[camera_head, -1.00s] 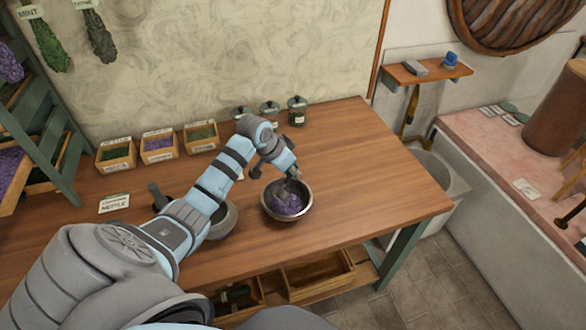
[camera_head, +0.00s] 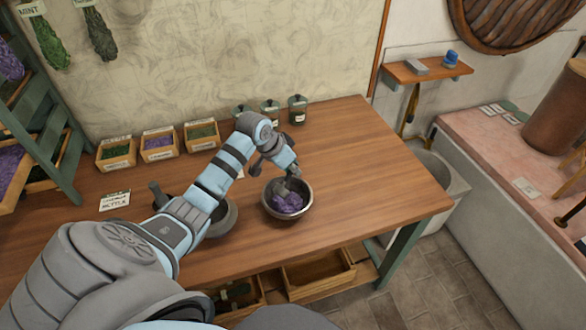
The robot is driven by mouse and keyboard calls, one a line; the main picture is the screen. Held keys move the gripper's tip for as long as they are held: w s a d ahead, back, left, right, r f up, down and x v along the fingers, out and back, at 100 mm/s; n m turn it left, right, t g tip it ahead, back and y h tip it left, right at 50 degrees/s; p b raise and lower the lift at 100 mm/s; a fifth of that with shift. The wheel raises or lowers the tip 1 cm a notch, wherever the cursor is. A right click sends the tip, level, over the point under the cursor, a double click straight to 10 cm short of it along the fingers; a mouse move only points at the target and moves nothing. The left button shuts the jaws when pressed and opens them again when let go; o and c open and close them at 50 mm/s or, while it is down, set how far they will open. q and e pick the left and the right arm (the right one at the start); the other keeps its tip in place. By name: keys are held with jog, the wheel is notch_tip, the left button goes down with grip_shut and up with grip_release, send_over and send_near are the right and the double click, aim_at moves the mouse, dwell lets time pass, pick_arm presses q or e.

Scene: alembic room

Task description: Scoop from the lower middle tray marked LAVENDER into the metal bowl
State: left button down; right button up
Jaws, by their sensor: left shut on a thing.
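The metal bowl (camera_head: 307,209) stands on the wooden table and holds a purple heap of lavender (camera_head: 287,202). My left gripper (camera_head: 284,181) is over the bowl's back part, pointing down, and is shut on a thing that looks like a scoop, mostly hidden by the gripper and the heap. Purple lavender also shows in trays on the green rack at the left, including a lower tray (camera_head: 8,192) cut by the picture's edge. Its label cannot be read. My right gripper is not in view.
Small labelled boxes (camera_head: 158,154) and several dark jars (camera_head: 297,110) stand along the table's back. A grey mortar (camera_head: 226,219) is partly behind my left arm. A card (camera_head: 115,201) lies at the left. The table's right side is clear.

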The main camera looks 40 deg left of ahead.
pick_arm(q)
jog(key=shift+r, duration=0.4)
jog(key=shift+s+t, duration=0.1)
jog(key=shift+t, duration=0.5)
jog(key=t+b, duration=0.3)
jog(key=t+h+b, duration=0.1)
jog(key=t+b, duration=0.3)
jog(key=r+t+b, duration=0.1)
jog(key=t+b, duration=0.2)
jog(key=shift+t+h+b, duration=0.3)
jog(key=shift+b, duration=0.05)
jog(key=shift+r+m+t, duration=0.2)
jog(key=shift+m+t, duration=0.1)
jog(key=shift+r, duration=0.35)
